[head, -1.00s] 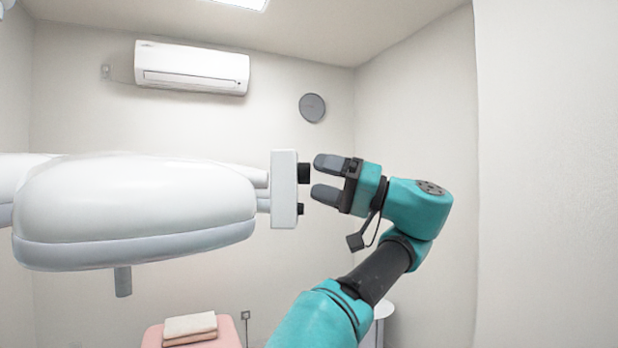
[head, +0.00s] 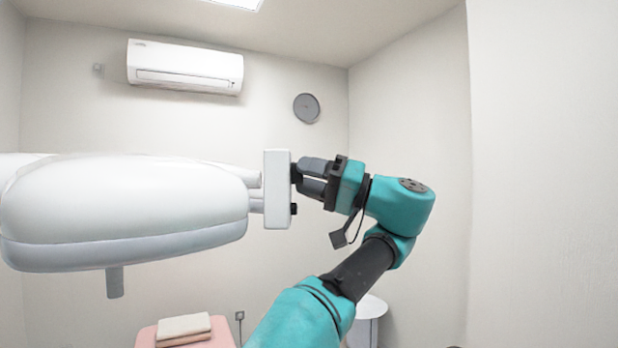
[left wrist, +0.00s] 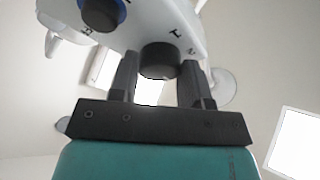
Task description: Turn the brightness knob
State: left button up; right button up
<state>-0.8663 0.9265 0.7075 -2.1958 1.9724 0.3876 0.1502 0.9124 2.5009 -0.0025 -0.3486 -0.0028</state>
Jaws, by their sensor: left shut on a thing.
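A white control panel (head: 277,189) stands upright at the end of the big white lamp arm in the head view. Its right face carries two dark knobs. My left gripper (head: 308,178) is shut on the upper black knob (head: 296,173), its fingertips close to the panel. In the left wrist view the black knob (left wrist: 158,60) sits between the two fingers. A second knob with a blue ring (left wrist: 102,14) is at the upper left there. The lower knob (head: 293,208) is clear of the fingers. I cannot read which knob is labelled for brightness. My right gripper is not in view.
The rounded white lamp body (head: 125,212) fills the left side, joined to the panel. A pink bed with folded towels (head: 183,327) and a small white round table (head: 370,306) stand low behind. The space right of my arm is free.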

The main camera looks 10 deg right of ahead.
pick_arm(q)
jog(key=shift+w+n+g+y, duration=0.1)
jog(key=shift+n+g+y, duration=0.4)
jog(key=shift+n, duration=0.95)
jog(key=shift+n+g+y, duration=0.2)
jog(key=shift+n+g, duration=0.5)
jog(key=shift+n, duration=0.75)
jog(key=o, duration=0.9)
